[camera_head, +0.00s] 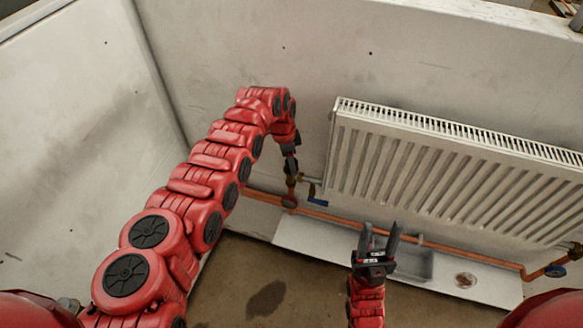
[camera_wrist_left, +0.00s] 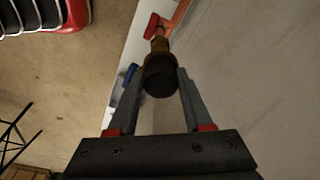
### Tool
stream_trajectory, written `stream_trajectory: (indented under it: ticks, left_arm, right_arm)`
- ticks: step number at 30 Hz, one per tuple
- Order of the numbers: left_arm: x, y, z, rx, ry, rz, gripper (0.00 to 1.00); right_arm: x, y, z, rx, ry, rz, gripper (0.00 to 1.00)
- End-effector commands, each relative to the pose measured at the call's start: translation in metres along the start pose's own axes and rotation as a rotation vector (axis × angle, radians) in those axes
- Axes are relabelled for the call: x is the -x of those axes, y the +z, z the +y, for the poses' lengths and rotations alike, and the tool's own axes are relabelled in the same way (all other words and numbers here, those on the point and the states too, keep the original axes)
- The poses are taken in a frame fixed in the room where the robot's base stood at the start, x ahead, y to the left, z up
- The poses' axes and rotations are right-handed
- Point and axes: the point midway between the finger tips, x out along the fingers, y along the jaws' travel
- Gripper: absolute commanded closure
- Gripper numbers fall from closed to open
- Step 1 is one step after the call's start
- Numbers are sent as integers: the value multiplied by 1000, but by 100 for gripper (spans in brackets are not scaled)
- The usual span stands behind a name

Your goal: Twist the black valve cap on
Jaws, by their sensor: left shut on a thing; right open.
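The black valve cap (camera_wrist_left: 160,77) sits between the two fingers of my left gripper (camera_wrist_left: 161,82) in the left wrist view. The brass valve body (camera_wrist_left: 159,47) shows directly behind it, in line with it. I cannot tell whether the cap is seated on the thread. In the head view my left gripper (camera_head: 291,167) points down at the valve beside the radiator's left end; the cap is too small to make out there. My right gripper (camera_head: 378,241) is open and empty, fingers pointing up, in front of the white ledge.
The white radiator (camera_head: 430,170) hangs on the wall at right. A copper pipe (camera_head: 345,216) runs below it. A blue lever (camera_head: 318,201) is close to my left gripper, right of it. A grey tray (camera_head: 415,263) lies on the white ledge (camera_head: 310,240). A side wall stands at left.

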Motion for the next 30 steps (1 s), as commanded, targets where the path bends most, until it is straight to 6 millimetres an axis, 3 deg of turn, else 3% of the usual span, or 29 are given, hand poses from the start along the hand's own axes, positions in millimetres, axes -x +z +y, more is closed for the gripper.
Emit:
stream_trajectory:
  ticks: [1,30]
  left_arm:
    - [-7,2,0,-20,4,-2,100]
    - [-4,0,-1,-405,56,0,100]
  right_arm:
    - [12,2,-1,0,0,0,50]
    - [117,20,-6,0,0,0,50]
